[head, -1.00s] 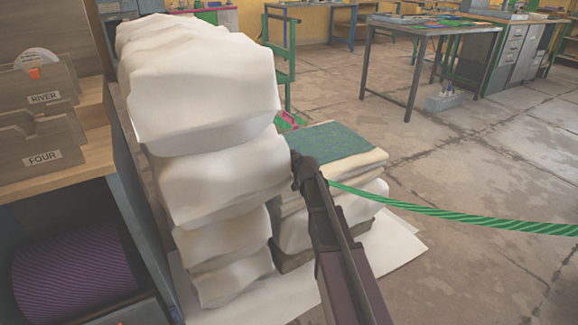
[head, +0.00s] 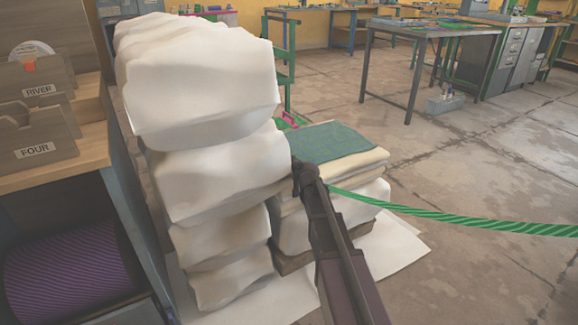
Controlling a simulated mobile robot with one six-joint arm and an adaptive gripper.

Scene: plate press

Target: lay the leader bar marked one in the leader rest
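My arm comes up from the bottom edge in the head view. Its dark end (head: 306,178) lies against the right side of a tall stack of white bundles (head: 205,90). I cannot make out two fingertips there, so whether my gripper is open or shut, or holds anything, does not show. I see no leader bar marked one and no leader rest in this view. They may be hidden or outside the picture.
At left, a wooden counter (head: 60,166) bears wooden holders labelled RIVER (head: 40,90) and FOUR (head: 35,151). A purple ribbed roll (head: 65,272) is below. A green cloth (head: 325,142) tops a lower pile. A green striped band (head: 450,221) runs right.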

